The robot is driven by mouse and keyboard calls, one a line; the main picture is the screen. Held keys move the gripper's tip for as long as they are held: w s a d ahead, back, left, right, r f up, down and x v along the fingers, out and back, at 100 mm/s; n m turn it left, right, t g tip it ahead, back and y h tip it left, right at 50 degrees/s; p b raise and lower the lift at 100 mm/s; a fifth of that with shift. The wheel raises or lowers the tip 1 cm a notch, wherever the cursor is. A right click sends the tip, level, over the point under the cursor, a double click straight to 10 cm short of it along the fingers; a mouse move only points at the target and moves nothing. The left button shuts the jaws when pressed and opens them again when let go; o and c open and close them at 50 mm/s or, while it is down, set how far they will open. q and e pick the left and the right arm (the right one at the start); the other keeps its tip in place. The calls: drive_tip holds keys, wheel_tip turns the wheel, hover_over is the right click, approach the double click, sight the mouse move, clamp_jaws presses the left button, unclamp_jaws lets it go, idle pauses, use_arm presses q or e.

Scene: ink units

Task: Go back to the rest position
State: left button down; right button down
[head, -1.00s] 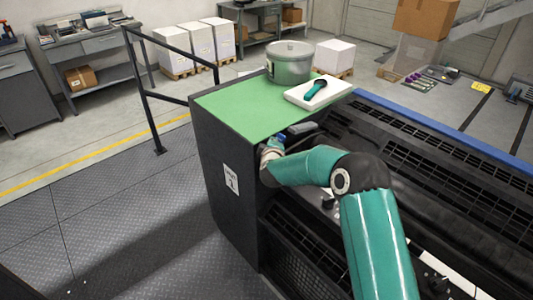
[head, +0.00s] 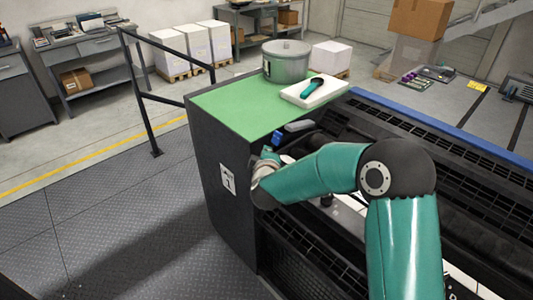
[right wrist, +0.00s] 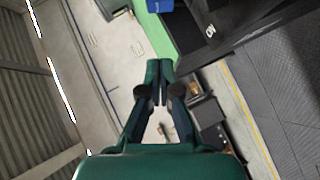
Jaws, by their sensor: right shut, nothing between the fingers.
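My right arm comes in from the lower right of the head view, and its gripper end (head: 270,153) is by the near right corner of the green-topped cabinet, mostly hidden behind the wrist. In the right wrist view my right gripper (right wrist: 158,68) is shut, with its fingertips together and nothing between them. My left gripper is in neither view.
The green-topped cabinet (head: 232,108) carries a grey lidded pot (head: 287,65) and a white block (head: 303,97) with a teal-handled tool (head: 312,87) on it. The dark press (head: 400,150) lies to the right. A black railing (head: 148,105) stands at left; the plate floor (head: 110,220) is clear.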

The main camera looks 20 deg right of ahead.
drive_tip(key=shift+f, duration=0.1)
drive_tip(key=s+a+f+m+g+y, duration=0.1)
drive_tip(key=s+a+f+g+y, duration=0.2)
drive_tip(key=f, duration=0.4)
drive_tip(key=s+a+f+m+y, duration=0.1)
drive_tip(key=s+a+f+m, duration=0.1)
drive_tip(key=s+f, duration=0.35)
drive_tip(key=s+a+f+m+g+y, duration=0.1)
drive_tip(key=s+a+f+g+y, duration=0.15)
drive_tip(key=f, duration=0.55)
drive_tip(key=s+a+f+m+g+y, duration=0.1)
drive_tip(key=s+a+f+m+g, duration=0.1)
drive_tip(key=s, duration=0.6)
drive_tip(key=s+a+f+m+g+y, duration=0.1)
drive_tip(key=s+a+f+m+g, duration=0.1)
drive_tip(key=s+f, duration=0.3)
drive_tip(key=s+a+f+m+g+y, duration=0.1)
drive_tip(key=s+a+f+m+g, duration=0.2)
drive_tip(key=s, duration=0.8)
drive_tip(key=shift+s+a+f+y, duration=0.25)
drive_tip(key=shift+a+f+y, duration=0.1)
drive_tip(key=shift+a+f, duration=0.3)
